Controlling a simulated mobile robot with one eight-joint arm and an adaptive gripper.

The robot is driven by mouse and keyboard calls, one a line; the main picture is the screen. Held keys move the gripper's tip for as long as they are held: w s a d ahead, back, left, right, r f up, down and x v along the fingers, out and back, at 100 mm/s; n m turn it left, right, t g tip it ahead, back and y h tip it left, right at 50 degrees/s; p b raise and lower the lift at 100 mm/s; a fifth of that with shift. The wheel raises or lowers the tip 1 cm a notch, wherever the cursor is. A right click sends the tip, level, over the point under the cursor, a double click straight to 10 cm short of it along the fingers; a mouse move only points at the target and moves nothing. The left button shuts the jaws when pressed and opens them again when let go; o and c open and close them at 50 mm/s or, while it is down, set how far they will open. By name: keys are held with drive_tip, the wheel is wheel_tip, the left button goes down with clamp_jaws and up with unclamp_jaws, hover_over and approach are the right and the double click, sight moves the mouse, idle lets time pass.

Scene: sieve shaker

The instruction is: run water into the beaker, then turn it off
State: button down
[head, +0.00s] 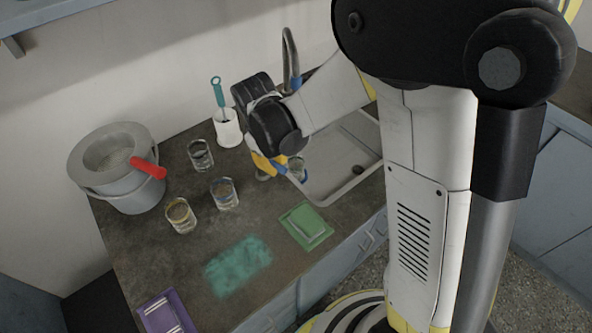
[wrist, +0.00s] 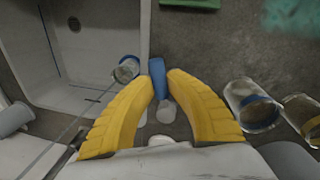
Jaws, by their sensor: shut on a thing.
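My gripper (wrist: 158,88) has its yellow fingers closed around a blue lever (wrist: 158,70), which stands on a pale metal base at the sink's edge. The lever also shows below my wrist in the head view (head: 279,168). A clear beaker with a blue band (wrist: 127,69) stands beside the lever at the sink; it also shows in the head view (head: 297,170). A thin pale line runs from the beaker toward the lower left in the wrist view; I cannot tell whether it is water. The curved tap spout (head: 287,45) rises behind my arm. Its outlet is partly hidden.
Several glass beakers stand left of the sink, including one with a yellow band (head: 180,215). A green tray (head: 307,226) and a teal patch (head: 238,265) lie in front. The sink (head: 340,160) is right.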

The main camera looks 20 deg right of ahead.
idle(0.4)
drive_tip(key=m, duration=0.1)
drive_tip(key=a+m, duration=0.1)
drive_tip(key=m, duration=0.1)
drive_tip(key=shift+s+a+m+g, duration=0.2)
drive_tip(key=shift+s+m+g, duration=0.1)
drive_tip(key=shift+s, duration=0.05)
idle(0.5)
